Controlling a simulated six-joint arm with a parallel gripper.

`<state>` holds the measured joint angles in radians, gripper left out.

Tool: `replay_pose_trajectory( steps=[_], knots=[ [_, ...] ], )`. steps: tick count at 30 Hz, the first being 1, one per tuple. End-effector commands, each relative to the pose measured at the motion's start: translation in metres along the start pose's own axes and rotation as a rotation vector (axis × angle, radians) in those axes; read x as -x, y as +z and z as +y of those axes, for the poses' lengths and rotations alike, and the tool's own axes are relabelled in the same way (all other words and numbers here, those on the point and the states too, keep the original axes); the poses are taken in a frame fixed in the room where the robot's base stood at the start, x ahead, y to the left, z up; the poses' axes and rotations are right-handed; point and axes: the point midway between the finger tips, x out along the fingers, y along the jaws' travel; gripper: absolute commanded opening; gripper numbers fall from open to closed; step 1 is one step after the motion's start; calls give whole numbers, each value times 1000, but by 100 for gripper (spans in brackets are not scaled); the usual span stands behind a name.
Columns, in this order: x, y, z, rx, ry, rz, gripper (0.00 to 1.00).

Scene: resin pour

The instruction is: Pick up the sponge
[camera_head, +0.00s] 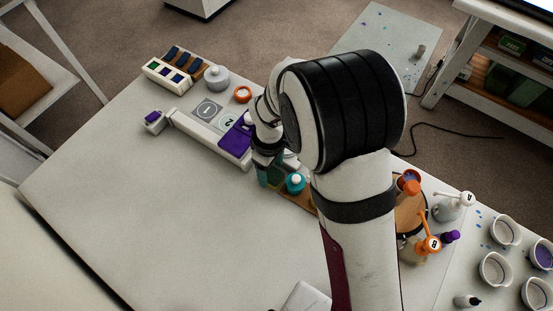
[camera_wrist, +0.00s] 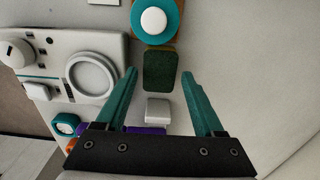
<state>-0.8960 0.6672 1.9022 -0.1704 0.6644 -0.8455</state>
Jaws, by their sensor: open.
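The sponge (camera_wrist: 159,72) is a dark green block with a thin yellowish edge. In the wrist view it lies just below the teal round item with the white top. My gripper (camera_wrist: 159,75) is open, with its teal fingers pointing toward the sponge. In that view one fingertip is to the left of the sponge and one to the right, with gaps on both sides. I cannot tell how far above it the tips are. In the head view my arm covers much of this area, and I cannot make out the sponge clearly.
The teal item with a white top (camera_wrist: 153,20) is close to the sponge, also in the head view (camera_head: 295,184). A small white block (camera_wrist: 158,111) lies between my fingers. A white device with a round plate (camera_wrist: 88,76) stands left. The white table (camera_head: 170,220) is clear at front left.

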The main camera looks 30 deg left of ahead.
Motion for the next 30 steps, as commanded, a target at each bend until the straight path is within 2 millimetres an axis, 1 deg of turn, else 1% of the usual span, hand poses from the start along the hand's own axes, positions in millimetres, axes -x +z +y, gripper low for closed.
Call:
replay_pose_trajectory(
  steps=[1,4,7,11,12,23,24,28,30],
  knots=[
    [-10,0,0,0,-2,-3,70],
    [-26,0,0,1,0,-2,70],
    [-31,0,1,-1,1,0,70],
    [-30,0,1,-1,1,0,70],
    [-30,0,1,-1,1,0,68],
    [-30,0,1,-1,1,0,3],
    [-30,0,1,-1,1,0,0],
    [-30,0,1,-1,1,0,0],
    [-26,-1,1,-1,3,1,0]
  ],
)
